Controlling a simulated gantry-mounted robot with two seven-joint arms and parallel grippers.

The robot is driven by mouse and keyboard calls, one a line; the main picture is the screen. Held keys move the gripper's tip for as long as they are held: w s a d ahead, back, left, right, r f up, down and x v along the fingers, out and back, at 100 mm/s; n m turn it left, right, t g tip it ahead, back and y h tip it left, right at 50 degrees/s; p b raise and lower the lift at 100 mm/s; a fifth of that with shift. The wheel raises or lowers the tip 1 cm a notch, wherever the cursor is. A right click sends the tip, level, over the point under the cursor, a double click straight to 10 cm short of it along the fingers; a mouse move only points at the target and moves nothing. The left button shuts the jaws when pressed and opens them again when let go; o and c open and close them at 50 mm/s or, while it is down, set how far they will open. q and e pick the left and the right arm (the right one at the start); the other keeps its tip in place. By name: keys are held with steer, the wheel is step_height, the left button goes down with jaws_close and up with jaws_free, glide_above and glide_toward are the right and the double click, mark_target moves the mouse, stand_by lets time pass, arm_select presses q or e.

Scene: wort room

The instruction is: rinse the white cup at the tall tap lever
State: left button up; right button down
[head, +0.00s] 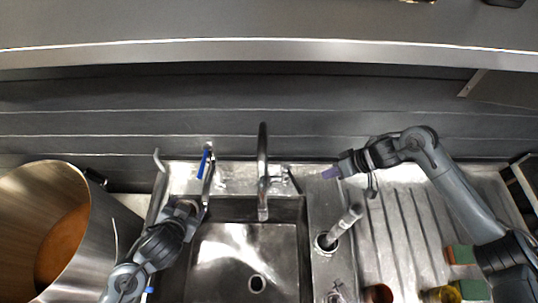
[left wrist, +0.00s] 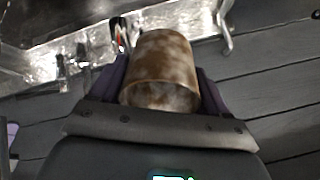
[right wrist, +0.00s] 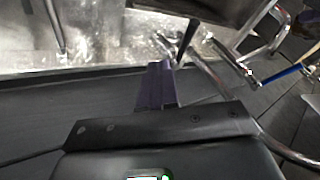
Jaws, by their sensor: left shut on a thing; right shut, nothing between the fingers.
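My left gripper (head: 192,207) is shut on a cup (left wrist: 160,68) at the left edge of the sink. The cup looks whitish with brown smears over its side, and sits between both purple fingers in the left wrist view. In the head view the arm mostly hides it. The tall tap (head: 263,165) rises behind the sink, with a small lever (head: 288,178) at its right. A blue-handled tap (head: 204,163) stands to its left, just beyond my left gripper. My right gripper (head: 332,172) is shut and empty, right of the tall tap; its purple fingers (right wrist: 155,85) show together.
The sink basin (head: 270,236) is bare with a drain hole. A large metal pot (head: 102,235) with brown contents stands at left. A tool stands upright in a holder (head: 342,228) right of the basin. Sponges (head: 460,254) and small jars (head: 446,294) are on the ribbed drainboard (head: 398,225).

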mark_target(293, 179)
arm_select(q)
steer(key=shift+r, duration=0.3)
steer(key=shift+r+p, duration=0.6)
steer(key=shift+p, duration=0.2)
steer(key=shift+r, duration=0.1)
arm_select(e)
steer(key=a+f, duration=0.5)
steer(key=a, duration=0.1)
steer(key=shift+s+a, duration=0.15)
steer(key=shift+a, duration=0.05)
steer(key=shift+f, duration=0.1)
